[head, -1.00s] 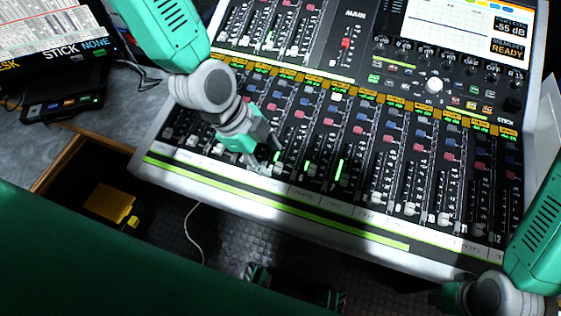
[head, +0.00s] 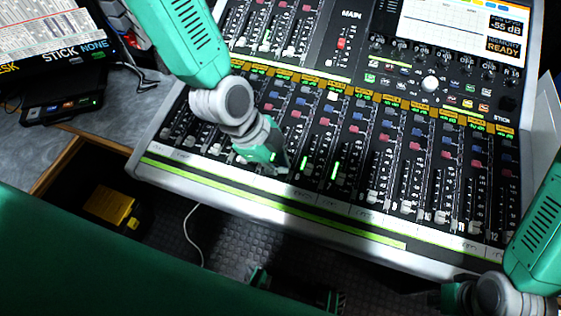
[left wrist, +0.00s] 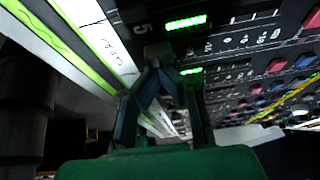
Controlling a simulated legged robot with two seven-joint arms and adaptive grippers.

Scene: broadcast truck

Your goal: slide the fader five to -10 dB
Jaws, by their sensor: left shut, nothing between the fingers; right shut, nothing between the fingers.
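The mixing console's lower fader bank fills the middle of the head view. My left gripper (head: 281,168) is shut and empty, low over the bank near its front edge, left of two lit green meters. In the left wrist view a printed 5 shows beside a grey fader cap (left wrist: 158,52), just beyond the fingertips of my left gripper (left wrist: 165,72). I cannot tell whether they touch the cap. In the head view the gripper hides most of this cap. My right gripper (head: 452,297) is shut at the lower right, in front of the console, partly dark.
More fader caps stand in a row to the right, such as one at the bank's front (head: 372,196). The main fader (head: 343,44) and a screen (head: 455,30) are higher up. A yellow box (head: 110,206) lies in a dark recess at lower left.

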